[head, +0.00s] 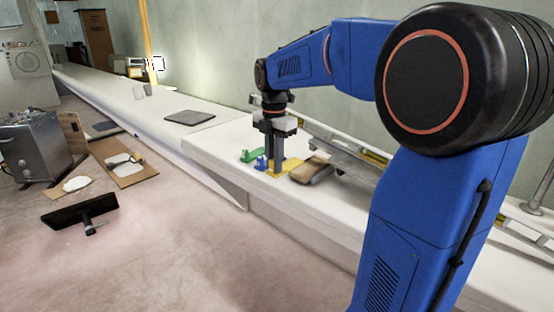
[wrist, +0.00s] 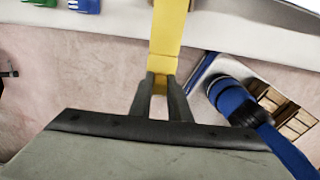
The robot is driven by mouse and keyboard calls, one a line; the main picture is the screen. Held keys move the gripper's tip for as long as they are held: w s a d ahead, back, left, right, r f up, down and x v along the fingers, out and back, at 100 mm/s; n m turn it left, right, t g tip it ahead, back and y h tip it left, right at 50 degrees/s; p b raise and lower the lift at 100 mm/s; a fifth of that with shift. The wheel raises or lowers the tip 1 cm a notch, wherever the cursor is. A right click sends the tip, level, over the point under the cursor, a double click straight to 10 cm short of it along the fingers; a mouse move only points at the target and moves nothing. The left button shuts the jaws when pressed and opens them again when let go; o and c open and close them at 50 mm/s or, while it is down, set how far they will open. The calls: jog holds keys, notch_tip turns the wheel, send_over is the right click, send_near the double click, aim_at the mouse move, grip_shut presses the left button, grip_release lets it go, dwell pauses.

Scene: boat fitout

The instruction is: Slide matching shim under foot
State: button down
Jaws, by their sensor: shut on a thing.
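A yellow shim (wrist: 168,35) is between the fingertips of my gripper (wrist: 160,85) in the wrist view, its long part running toward the top of the picture. In the head view my gripper (head: 277,172) points down at the white bench, with the yellow shim (head: 290,166) at its fingertips. Whether the shim touches the bench is unclear. A blue shim (head: 261,162) and a green shim (head: 250,155) lie just left; blue (wrist: 84,6) and green (wrist: 42,3) also show at the wrist view's top edge. I cannot make out the foot clearly.
A brown-and-grey block (head: 312,170) lies right of the gripper. A grey rail (head: 340,155) and a yellow spirit level (head: 375,157) are behind it. The white bench (head: 215,150) has a front edge dropping to the floor. A dark flat pad (head: 190,117) lies farther back.

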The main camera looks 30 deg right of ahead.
aim_at(300, 160)
jog(key=shift+s+f, duration=0.1)
jog(key=shift+w+d+f, duration=0.1)
jog(key=shift+d+f, duration=0.15)
jog(key=shift+f, duration=0.65)
jog(key=shift+w+d+f, duration=0.1)
jog(key=shift+d+f, duration=0.1)
jog(key=shift+f, duration=0.7)
jog(key=shift+w+d+f, duration=0.1)
jog(key=shift+w+d, duration=0.55)
jog(key=shift+d, duration=1.15)
jog(key=shift+w+d+f, duration=0.15)
jog(key=shift+w+d, duration=0.5)
jog(key=shift+d, duration=1.1)
jog(key=shift+w+d+f, duration=0.1)
jog(key=shift+w+d, duration=0.55)
jog(key=shift+d, duration=1.15)
jog(key=c, duration=1.6)
grip_release()
notch_tip(300, 160, up, 17)
jog(key=shift+r, duration=0.2)
